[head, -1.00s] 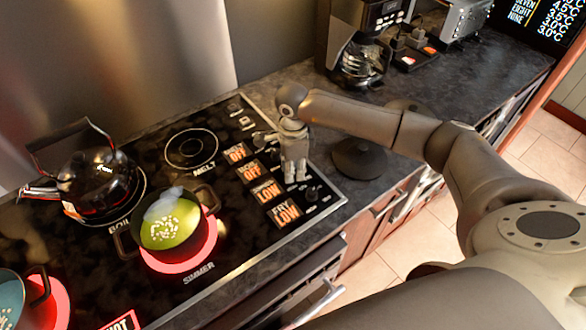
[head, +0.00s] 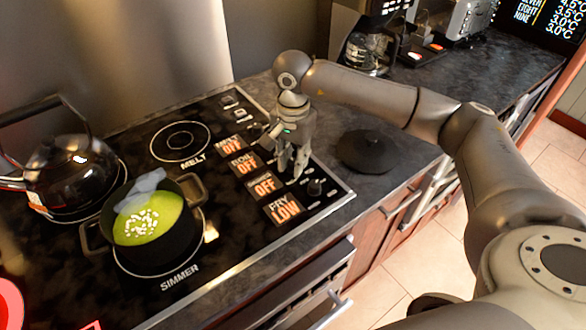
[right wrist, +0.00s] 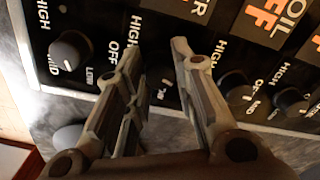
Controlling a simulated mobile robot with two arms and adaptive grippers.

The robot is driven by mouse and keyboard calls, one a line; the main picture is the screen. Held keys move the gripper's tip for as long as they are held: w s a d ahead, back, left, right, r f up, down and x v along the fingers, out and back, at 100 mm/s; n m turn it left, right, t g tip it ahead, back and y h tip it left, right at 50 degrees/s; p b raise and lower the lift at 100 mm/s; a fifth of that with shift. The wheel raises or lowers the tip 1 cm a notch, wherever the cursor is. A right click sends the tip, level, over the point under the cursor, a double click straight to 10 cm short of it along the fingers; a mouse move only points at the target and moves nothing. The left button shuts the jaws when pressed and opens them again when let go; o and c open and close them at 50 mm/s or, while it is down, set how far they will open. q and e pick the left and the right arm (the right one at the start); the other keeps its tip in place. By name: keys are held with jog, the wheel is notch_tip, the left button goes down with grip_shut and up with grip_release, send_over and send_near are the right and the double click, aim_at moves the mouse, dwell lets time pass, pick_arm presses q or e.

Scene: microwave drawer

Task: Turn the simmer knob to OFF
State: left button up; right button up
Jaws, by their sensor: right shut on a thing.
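My right gripper (head: 292,170) reaches down to the row of knobs on the right side of the cooktop. It is shut on the simmer knob (right wrist: 158,82), which is mostly hidden between the fingers. In the right wrist view the fingers (right wrist: 157,65) stand on both sides of it. The simmer display (head: 264,186) reads OFF. The simmer burner under the green-filled pot (head: 165,252) shows no red glow. My left gripper is not in view.
The fry knob (right wrist: 70,50) sits beside the gripper; its display (head: 283,210) reads LOW. The boil knob (right wrist: 236,86) is on the other side. A black kettle (head: 70,175) stands at the left. A dark round object (head: 366,150) lies on the counter.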

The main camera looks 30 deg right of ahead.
aim_at(293, 161)
jog(key=shift+n+b, duration=1.5)
jog(key=shift+n, duration=0.3)
jog(key=shift+r, duration=0.1)
jog(key=o, duration=1)
jog(key=shift+o, duration=0.2)
notch_tip(293, 161, up, 12)
